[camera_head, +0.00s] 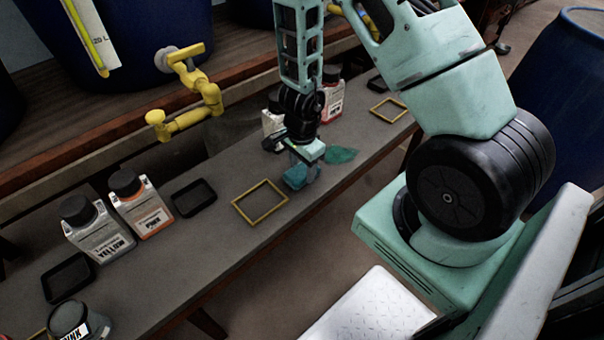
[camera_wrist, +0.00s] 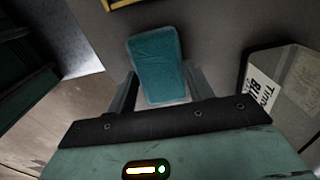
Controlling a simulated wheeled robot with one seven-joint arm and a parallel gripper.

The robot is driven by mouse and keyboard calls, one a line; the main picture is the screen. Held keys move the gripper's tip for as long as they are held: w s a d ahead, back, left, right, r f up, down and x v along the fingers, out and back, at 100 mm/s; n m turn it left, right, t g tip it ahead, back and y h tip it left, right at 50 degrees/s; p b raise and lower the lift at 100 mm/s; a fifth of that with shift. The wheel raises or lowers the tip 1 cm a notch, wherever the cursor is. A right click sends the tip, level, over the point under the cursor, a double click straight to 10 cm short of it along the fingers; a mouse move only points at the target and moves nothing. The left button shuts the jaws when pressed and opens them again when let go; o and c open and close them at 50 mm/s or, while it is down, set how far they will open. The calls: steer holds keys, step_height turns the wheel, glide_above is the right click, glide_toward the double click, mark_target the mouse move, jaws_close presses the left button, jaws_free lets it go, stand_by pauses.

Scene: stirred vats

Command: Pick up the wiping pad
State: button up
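The wiping pad (camera_head: 295,177) is a teal block low at the bench top, at the tip of my gripper (camera_head: 303,175). In the wrist view the wiping pad (camera_wrist: 156,62) lies between the two fingers of my gripper (camera_wrist: 161,70), roughly lined up with them. The fingers stand apart, one close along each long side of the pad. I cannot tell whether they press on it, or whether the pad is clear of the bench.
A flat green patch (camera_head: 341,155) lies on the bench right of my gripper. Yellow frames (camera_head: 260,202) (camera_head: 388,110) and a black tray (camera_head: 194,198) lie nearby. Bottles (camera_head: 141,203) (camera_head: 332,95) stand along the bench. A yellow tap (camera_head: 190,95) juts from a blue vat (camera_head: 140,40).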

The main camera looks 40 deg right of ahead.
mark_target(302, 170)
step_height(302, 170, up, 10)
steer(key=p, duration=0.7)
steer(key=shift+p, duration=0.35)
steer(key=shift+o, duration=0.9)
steer(key=shift+c, duration=0.5)
